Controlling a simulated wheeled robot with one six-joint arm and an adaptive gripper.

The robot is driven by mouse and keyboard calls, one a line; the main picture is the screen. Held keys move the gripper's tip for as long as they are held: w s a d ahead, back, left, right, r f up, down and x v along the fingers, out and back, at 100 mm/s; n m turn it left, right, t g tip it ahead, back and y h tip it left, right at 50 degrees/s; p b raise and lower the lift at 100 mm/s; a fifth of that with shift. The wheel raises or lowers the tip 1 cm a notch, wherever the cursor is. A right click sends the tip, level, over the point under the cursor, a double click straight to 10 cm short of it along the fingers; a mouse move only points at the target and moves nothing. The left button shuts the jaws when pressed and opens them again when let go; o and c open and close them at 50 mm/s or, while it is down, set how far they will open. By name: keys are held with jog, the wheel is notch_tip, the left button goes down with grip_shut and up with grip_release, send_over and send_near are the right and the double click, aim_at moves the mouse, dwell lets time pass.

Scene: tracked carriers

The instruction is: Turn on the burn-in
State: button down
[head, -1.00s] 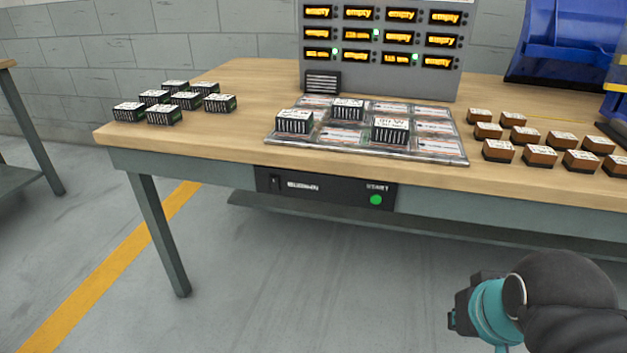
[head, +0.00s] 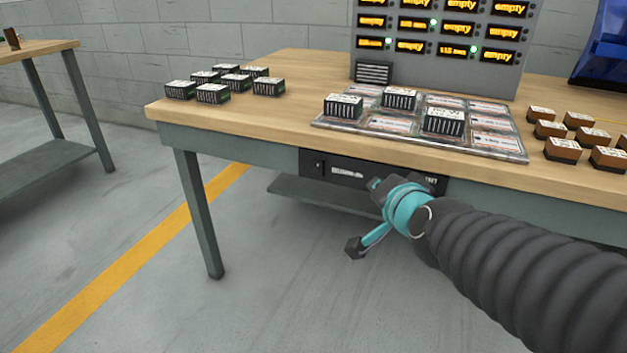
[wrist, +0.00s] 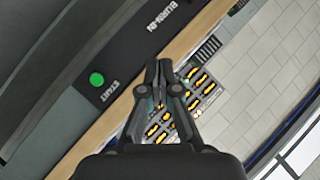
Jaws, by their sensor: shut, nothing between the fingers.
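I cannot make out the switch's position. In the wrist view the panel (wrist: 128,52) carries the labels BURN-IN and START and a round green START button (wrist: 96,79). My wrist hides that button in the head view. My gripper (wrist: 162,66) is shut and empty; in the wrist view its fingertips appear to the right of the button, apart from it in the picture. In the head view my wrist covers the panel's right part.
A tray (head: 376,140) on the workbench (head: 245,106) holds three black-sided carriers. The grey display board (head: 366,50) behind shows mostly "empty", with three green lights. More dark carriers (head: 236,82) stand at left and brown ones (head: 563,150) at right. Floor before the bench is clear.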

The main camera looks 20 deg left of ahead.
jog(key=w+a+m+t+b, duration=0.2)
jog(key=w+a+m, duration=0.1)
jog(key=a, duration=0.4)
jog(key=m+t+h+b, duration=0.2)
jog(key=m+t+h, duration=0.2)
jog(key=m, duration=0.3)
send_near(318, 164)
jog(key=s+r, duration=0.1)
jog(key=s, duration=0.2)
jog(key=s+f+m+h, duration=0.1)
jog(key=s+a+f+m+h+b, duration=0.1)
jog(key=m, duration=0.1)
jog(key=s+a+m+t+h, duration=0.1)
jog(key=shift+s+a+f+h, duration=0.25)
jog(key=shift+s+f+h, duration=0.05)
jog(key=shift+s+f, duration=0.1)
jog(key=w, duration=0.4)
jog(key=w+r, duration=0.1)
jog(key=w, duration=0.4)
jog(key=w+d, duration=0.1)
jog(key=w, duration=0.4)
jog(key=shift+r, duration=0.35)
